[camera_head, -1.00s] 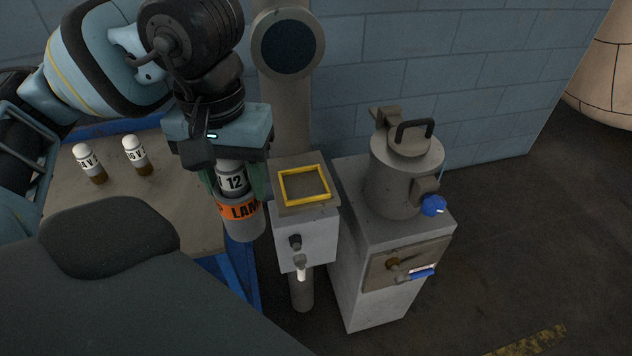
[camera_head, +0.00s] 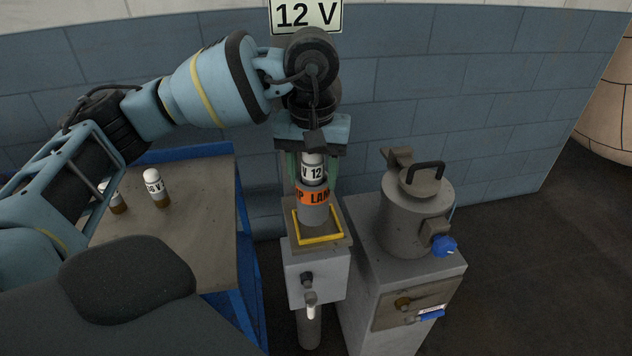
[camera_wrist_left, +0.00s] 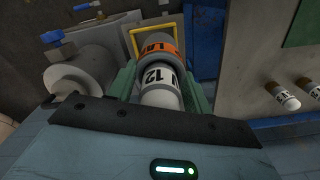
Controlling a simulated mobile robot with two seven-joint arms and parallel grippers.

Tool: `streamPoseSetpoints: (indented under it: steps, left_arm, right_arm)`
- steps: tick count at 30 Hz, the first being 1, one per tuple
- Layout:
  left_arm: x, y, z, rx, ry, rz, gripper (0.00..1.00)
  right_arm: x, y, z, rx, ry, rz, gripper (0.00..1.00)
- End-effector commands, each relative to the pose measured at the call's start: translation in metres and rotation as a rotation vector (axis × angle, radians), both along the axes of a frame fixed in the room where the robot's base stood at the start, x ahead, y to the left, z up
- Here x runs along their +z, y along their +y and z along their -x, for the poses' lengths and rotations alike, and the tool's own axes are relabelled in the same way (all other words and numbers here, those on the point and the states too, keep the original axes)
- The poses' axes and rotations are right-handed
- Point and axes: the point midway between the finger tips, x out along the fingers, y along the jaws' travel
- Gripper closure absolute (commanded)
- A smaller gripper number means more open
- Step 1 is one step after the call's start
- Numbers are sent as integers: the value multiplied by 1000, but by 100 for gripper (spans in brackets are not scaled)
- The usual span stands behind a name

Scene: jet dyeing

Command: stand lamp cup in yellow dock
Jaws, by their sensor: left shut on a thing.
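The lamp cup (camera_head: 313,207) is a grey cylinder with an orange lettered band and a white "12 V" lamp in its top. My left gripper (camera_head: 312,178) is shut on it, one green finger on each side, and holds it upright. The yellow dock (camera_head: 322,239) is a square yellow frame on top of a grey post-mounted box. In the head view the cup's lower end overlaps the dock's frame; I cannot tell whether it touches the dock's floor. The cup also shows between the fingers in the left wrist view (camera_wrist_left: 160,75), with the yellow frame (camera_wrist_left: 137,42) beyond it. My right gripper is not in view.
A grey lidded vessel (camera_head: 414,215) with a black handle and blue knob stands on a cabinet right of the dock. Two white-and-brown lamps (camera_head: 155,187) stand on a table (camera_head: 205,215) at left. A blue brick wall is close behind.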

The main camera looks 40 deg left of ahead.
Motion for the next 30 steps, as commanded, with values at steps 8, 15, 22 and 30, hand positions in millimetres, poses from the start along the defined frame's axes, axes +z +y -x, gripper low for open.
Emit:
streamPoseSetpoints:
  steps: [8, 15, 22, 30]
  left_arm:
    - [0, 0, -7, 0, 0, 0, 88]
    - [-17, 1, -14, 1, 0, -1, 88]
    - [-36, 1, -14, 1, -1, 0, 88]
    - [-37, 1, -14, 1, 0, 1, 88]
  right_arm:
    - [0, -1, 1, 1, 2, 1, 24]
    - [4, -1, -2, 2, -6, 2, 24]
    - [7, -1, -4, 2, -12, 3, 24]
    - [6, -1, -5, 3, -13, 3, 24]
